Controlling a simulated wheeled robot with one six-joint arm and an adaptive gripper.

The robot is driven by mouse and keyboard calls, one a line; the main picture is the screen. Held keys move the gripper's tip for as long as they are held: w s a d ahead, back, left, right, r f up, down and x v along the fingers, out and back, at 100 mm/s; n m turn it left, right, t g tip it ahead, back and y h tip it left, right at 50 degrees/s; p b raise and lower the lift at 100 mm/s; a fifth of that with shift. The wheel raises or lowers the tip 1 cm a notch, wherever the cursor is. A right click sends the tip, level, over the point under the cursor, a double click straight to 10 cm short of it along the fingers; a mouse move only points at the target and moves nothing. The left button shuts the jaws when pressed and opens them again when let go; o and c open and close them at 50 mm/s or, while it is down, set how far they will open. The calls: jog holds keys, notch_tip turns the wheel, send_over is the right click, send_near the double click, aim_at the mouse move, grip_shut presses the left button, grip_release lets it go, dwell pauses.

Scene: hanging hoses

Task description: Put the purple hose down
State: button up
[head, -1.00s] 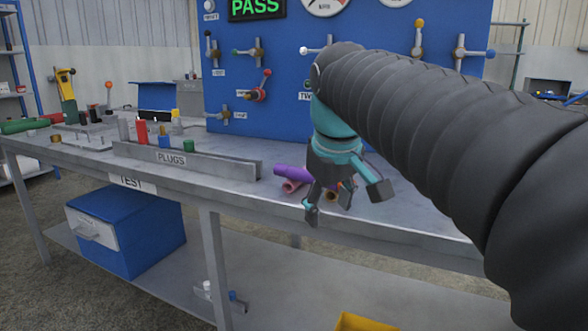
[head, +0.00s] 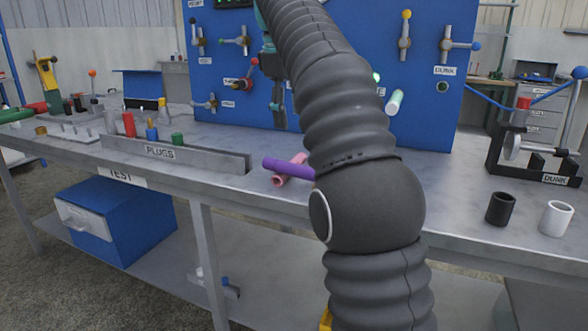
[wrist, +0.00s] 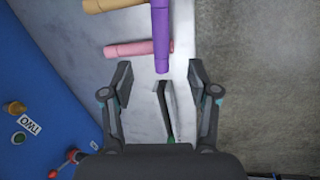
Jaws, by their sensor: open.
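The purple hose (head: 289,168) lies at the bench top, resting across a pink hose (head: 284,181); its right end is hidden behind my arm in the head view. In the wrist view the purple hose (wrist: 161,38) points down the picture toward the gap between my fingers, crossing the pink hose (wrist: 138,48) and a tan hose (wrist: 112,4). My gripper (wrist: 160,78) is open and empty, with its fingers apart from the purple hose. In the head view it is mostly hidden behind my arm, before the blue panel.
The metal PLUGS rail (head: 175,155) stands left of the hoses with bare bench between. The blue panel (head: 330,60) with valves rises behind. A black cup (head: 500,209), a white cup (head: 556,218) and the DUNK fixture (head: 540,150) stand at the right.

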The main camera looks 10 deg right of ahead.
send_over(296, 165)
jog(key=f, duration=0.7)
jog(key=shift+s+a+f, duration=0.15)
jog(key=shift+s+a, duration=0.2)
jog(key=shift+s, duration=0.05)
jog(key=shift+w+d+f+b, duration=0.1)
jog(key=shift+f+b, duration=0.25)
jog(key=shift+f, duration=0.55)
jog(key=shift+w+d+f+b, duration=0.15)
jog(key=shift+f+b, duration=0.15)
jog(key=shift+f, duration=0.55)
jog(key=shift+w+d+f+b, duration=0.1)
jog(key=shift+f+b, duration=0.25)
jog(key=shift+f, duration=0.55)
grip_shut()
